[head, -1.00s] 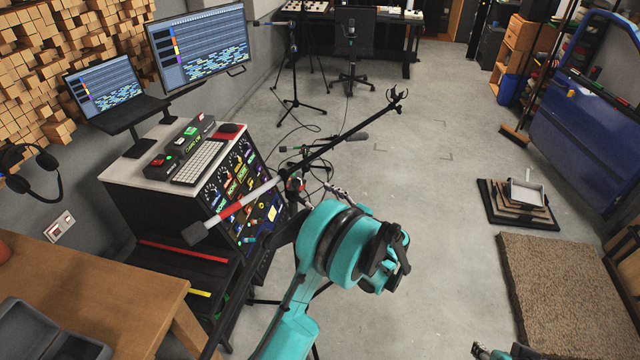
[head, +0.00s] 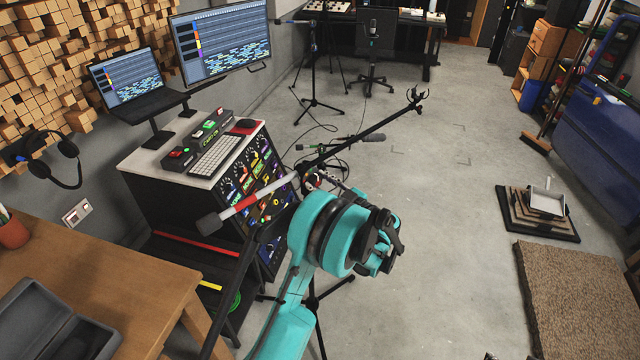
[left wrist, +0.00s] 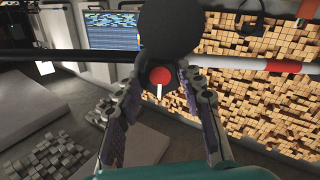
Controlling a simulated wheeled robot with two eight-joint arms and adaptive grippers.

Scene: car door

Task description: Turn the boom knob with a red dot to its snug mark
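The boom arm (head: 370,132) runs from a dark weight and a red-and-white part at left up to a fork at the far right end. Its clamp (head: 314,181) sits mid-boom on a stand. In the left wrist view, the boom knob (left wrist: 160,78) shows a red face with a white line pointing down the picture. A large black disc is just above it. My left gripper (left wrist: 160,70) has one finger on each side of the knob, with visible gaps, so it looks open; contact is unclear. In the head view my teal wrist hides most of its fingers. The snug mark cannot be made out.
A rack with a keyboard (head: 213,158) and colourful panels stands behind the boom. A wooden table (head: 110,285) is at lower left. A second stand with a microphone is at the back. The floor at right of my wrist is clear up to a brown mat (head: 580,300).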

